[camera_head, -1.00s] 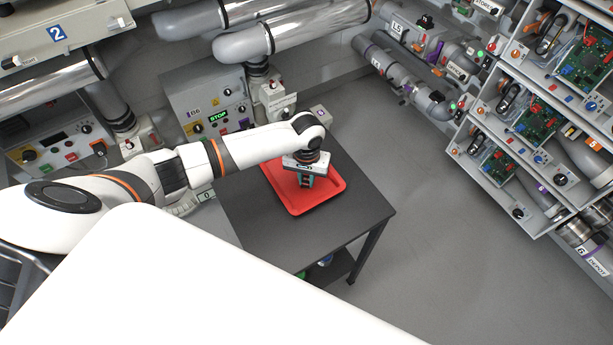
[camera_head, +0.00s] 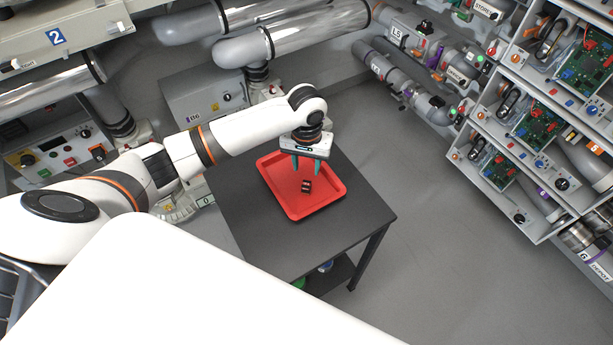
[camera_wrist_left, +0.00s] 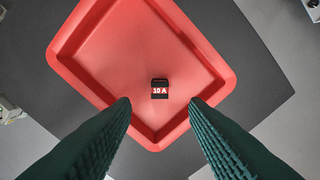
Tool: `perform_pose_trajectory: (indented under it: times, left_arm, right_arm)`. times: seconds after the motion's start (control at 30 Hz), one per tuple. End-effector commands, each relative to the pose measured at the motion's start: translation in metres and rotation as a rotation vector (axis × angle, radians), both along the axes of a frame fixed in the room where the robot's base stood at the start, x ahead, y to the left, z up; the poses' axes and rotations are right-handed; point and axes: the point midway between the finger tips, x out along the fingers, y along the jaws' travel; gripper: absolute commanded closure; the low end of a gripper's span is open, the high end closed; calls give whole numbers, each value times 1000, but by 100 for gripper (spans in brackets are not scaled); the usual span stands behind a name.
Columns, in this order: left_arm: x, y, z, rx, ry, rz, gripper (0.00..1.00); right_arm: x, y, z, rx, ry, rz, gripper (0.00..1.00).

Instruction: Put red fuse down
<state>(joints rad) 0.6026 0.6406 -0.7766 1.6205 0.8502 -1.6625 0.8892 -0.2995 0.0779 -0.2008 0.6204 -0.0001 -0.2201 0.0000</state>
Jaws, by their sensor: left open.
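The red fuse (camera_head: 307,186) is a small black block with a red label. It lies in the red tray (camera_head: 274,168) on the dark table. In the left wrist view the fuse (camera_wrist_left: 159,89) shows a "10 A" label and sits on the floor of the tray (camera_wrist_left: 226,80). My left gripper (camera_head: 307,176) is open and empty above the tray. Its two green fingers (camera_wrist_left: 160,104) are spread wide, apart from the fuse, which shows between and beyond the fingertips. My right gripper is not in view.
The dark table (camera_head: 262,238) has bare room around the tray. Grey control boxes and large pipes (camera_head: 290,40) stand behind it. A rack with green circuit boards (camera_head: 538,122) is at the right. The floor (camera_head: 440,230) between table and rack is clear.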

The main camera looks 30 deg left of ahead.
Motion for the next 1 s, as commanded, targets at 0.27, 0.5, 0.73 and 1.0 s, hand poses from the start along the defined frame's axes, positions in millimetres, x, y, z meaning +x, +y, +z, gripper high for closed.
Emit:
perform_pose_trajectory:
  times: [0.27, 0.5, 0.73, 1.0]
  left_arm:
    - [0, 0, 34, 0, -1, -1, 59]
    - [0, 0, 37, 0, 1, 0, 59]
    - [0, 0, 36, 0, 1, 0, 59]
    - [0, 0, 36, 0, 1, 0, 59]
  right_arm:
    - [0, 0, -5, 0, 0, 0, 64]
    - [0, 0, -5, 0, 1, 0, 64]
    - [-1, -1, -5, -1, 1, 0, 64]
    - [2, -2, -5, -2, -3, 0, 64]
